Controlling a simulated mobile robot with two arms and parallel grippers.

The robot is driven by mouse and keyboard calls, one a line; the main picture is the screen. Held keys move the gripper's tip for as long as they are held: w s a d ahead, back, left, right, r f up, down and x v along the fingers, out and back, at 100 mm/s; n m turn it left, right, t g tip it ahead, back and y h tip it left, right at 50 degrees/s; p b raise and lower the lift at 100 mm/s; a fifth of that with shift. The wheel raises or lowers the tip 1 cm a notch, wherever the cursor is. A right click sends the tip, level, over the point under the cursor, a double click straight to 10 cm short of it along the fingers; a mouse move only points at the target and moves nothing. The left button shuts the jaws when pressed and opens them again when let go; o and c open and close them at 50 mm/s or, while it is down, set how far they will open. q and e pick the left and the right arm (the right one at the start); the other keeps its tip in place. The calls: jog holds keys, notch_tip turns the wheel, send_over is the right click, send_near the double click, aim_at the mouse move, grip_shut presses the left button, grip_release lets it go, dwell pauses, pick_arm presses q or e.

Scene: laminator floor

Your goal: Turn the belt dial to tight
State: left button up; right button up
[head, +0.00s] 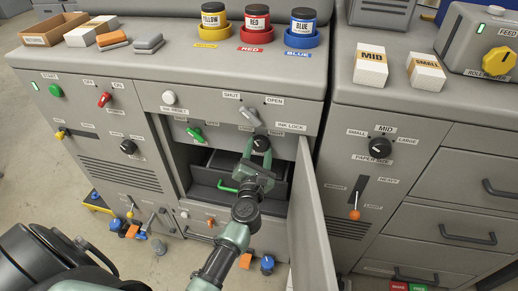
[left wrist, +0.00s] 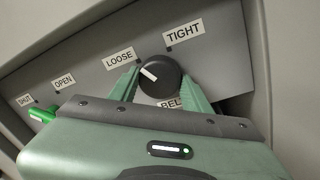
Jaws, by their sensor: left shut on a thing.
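The belt dial (head: 261,143) is a black round knob on the grey panel inside the open bay of the machine. In the left wrist view the dial (left wrist: 160,77) sits between the LOOSE label (left wrist: 118,58) at left and the TIGHT label (left wrist: 184,34) at upper right. Its white pointer line points to the left and slightly up, toward the LOOSE side. My left gripper (head: 260,156) is shut on the dial, with one green finger on each side of it. The BELT label below is partly hidden by the gripper. My right gripper is not in view.
An open grey door (head: 314,222) stands close to the right of my left arm. A green lever (head: 196,133) is left of the dial on the same panel. A dark drawer with a green handle (head: 228,186) lies below. Ink jars stand on top.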

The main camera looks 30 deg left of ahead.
pick_arm(q)
jog(key=m, duration=0.3)
jog(key=shift+m+p, duration=0.3)
jog(key=shift+p, duration=0.05)
jog(key=m, duration=0.3)
jog(key=shift+a+m+t+p, duration=0.1)
jog(key=shift+m+t+p, duration=0.2)
jog(key=shift+m+p, duration=0.1)
jog(key=m+p, duration=0.1)
jog(key=m, duration=0.3)
jog(key=shift+m+h, duration=0.3)
jog(key=shift+m, duration=0.1)
jog(key=shift+m+p, duration=0.6)
jog(key=shift+m, duration=0.7)
jog(key=shift+f+m+t+h, duration=0.1)
jog(key=shift+m+t+h, duration=0.2)
jog(key=o, duration=1.4)
jog(key=shift+c, duration=0.2)
jog(key=v, duration=0.7)
jog(key=shift+s+b, duration=0.3)
jog(key=shift+s, duration=0.15)
